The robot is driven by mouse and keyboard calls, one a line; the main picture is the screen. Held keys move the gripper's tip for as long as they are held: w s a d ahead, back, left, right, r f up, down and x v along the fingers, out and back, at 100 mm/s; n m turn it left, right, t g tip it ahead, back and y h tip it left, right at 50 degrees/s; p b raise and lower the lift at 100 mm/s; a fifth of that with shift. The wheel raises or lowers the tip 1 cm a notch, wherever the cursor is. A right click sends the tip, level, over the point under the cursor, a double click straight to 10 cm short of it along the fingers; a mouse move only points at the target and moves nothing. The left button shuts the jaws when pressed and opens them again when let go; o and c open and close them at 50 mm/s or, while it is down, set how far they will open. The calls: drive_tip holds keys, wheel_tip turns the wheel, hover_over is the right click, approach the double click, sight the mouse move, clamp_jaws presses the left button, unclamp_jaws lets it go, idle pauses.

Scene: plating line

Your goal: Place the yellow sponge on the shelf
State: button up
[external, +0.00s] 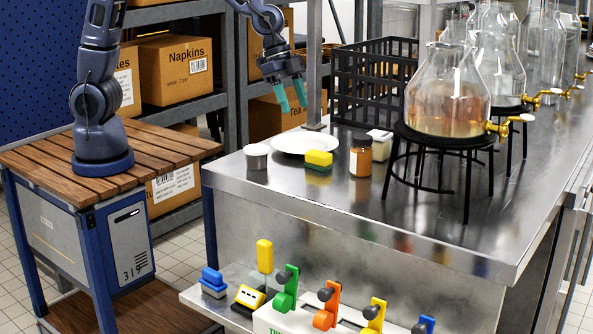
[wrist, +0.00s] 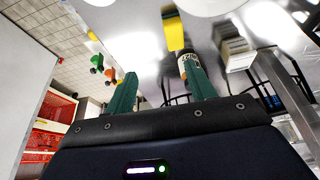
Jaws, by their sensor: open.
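The yellow sponge (external: 318,160), with a green underside, lies on the steel counter (external: 335,195) in front of a white plate. It also shows in the wrist view (wrist: 173,32), beyond the fingertips. My gripper (external: 292,96) is open and empty, with teal fingers, held in the air above the counter's far side; its fingers (wrist: 160,85) are spread apart in the wrist view. A lower shelf (external: 200,296) juts out beneath the counter and bears several colourful items.
A white cup (external: 256,157), a white plate (external: 308,142), a spice jar (external: 361,155) and a white-lidded container (external: 381,145) surround the sponge. Glass dispensers (external: 447,90) on black stands and a black crate (external: 370,85) occupy the right and back. The counter's front is clear.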

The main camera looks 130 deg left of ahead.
drive_tip(key=s+d+r, duration=1.2)
drive_tip(key=s+d, duration=0.1)
drive_tip(key=d, duration=0.2)
drive_tip(key=s+d+r, duration=0.1)
drive_tip(key=s+d, duration=0.2)
drive_tip(key=s, duration=0.6)
drive_tip(key=s+d+r, duration=0.1)
drive_tip(key=s+d, duration=0.3)
drive_tip(key=s, duration=0.5)
drive_tip(key=shift+d+r, duration=0.15)
drive_tip(key=shift+r, duration=0.1)
drive_tip(key=shift+o, duration=1.2)
drive_tip(key=shift+s, duration=0.25)
drive_tip(key=o, duration=0.4)
drive_tip(key=shift+s, duration=0.1)
drive_tip(key=shift+o, duration=0.2)
